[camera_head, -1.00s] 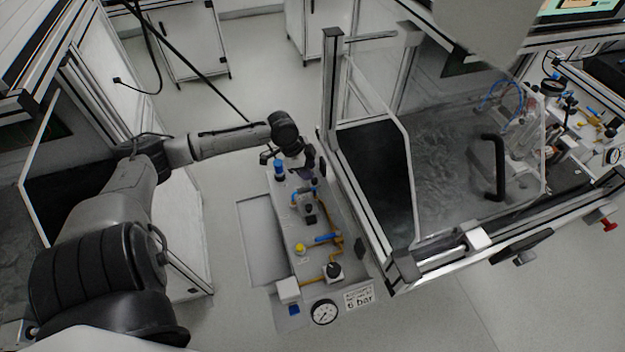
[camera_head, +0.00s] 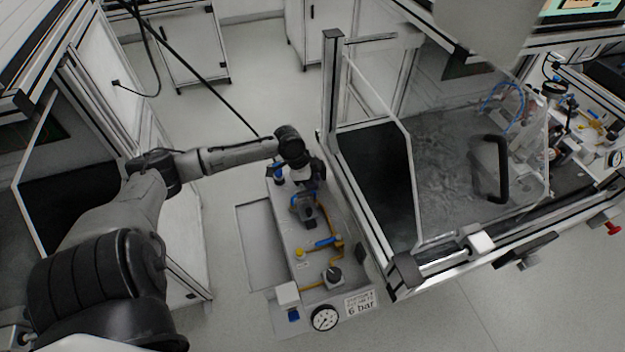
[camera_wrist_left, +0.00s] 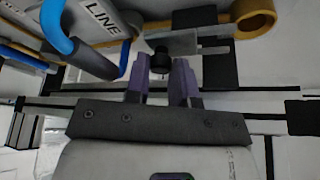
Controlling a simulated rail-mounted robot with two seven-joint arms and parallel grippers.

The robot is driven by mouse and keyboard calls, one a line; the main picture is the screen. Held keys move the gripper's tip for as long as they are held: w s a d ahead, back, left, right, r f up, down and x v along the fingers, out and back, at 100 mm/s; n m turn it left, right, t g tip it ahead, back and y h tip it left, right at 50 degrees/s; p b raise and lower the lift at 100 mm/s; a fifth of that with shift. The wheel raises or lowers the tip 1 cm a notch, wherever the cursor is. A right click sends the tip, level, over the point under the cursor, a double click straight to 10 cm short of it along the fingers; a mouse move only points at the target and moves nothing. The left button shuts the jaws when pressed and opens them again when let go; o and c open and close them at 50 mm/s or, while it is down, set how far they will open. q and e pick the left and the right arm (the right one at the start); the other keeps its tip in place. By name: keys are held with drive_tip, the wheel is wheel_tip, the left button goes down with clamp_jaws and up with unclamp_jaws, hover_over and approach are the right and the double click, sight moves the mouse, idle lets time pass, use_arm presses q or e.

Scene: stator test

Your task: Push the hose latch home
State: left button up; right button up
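My left gripper (camera_head: 305,190) is over the far half of a narrow grey panel (camera_head: 283,225) that carries hose fittings. In the left wrist view, its two purple fingers (camera_wrist_left: 162,78) stand apart, with a short black cylinder (camera_wrist_left: 160,58) between or just beyond their tips. I cannot tell whether they touch it. A bent blue tube or handle (camera_wrist_left: 57,28) and a yellow ring (camera_wrist_left: 255,19) lie beyond, beside a plate marked LINE (camera_wrist_left: 104,14). I cannot tell for sure which part is the hose latch. My right gripper is not in view.
Nearer on the panel are a blue lever (camera_head: 324,242), a black knob (camera_head: 334,273), a gauge (camera_head: 324,318) and a "6 bar" sign (camera_head: 360,303). A framed clear enclosure (camera_head: 408,180) stands close on the right. Open floor (camera_head: 225,110) lies beyond.

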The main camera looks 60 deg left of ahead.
use_arm(q)
clamp_jaws()
drive_tip(key=shift+w+a+r+p, duration=0.15)
drive_tip(key=shift+a+p, duration=0.1)
drive_tip(key=shift+a, duration=0.35)
drive_tip(key=shift+w+a+f+p, duration=0.1)
drive_tip(key=shift+a+p, duration=0.15)
drive_tip(key=shift+a, duration=0.3)
drive_tip(key=shift+w+a, duration=0.1)
drive_tip(key=shift+a, duration=0.4)
drive_tip(key=shift+o, duration=2.2)
unclamp_jaws()
drive_tip(key=p+v, duration=0.5)
drive_tip(key=v, duration=0.8)
drive_tip(key=shift+s+r, duration=0.2)
drive_tip(key=shift+r, duration=0.1)
drive_tip(key=shift+a, duration=0.1)
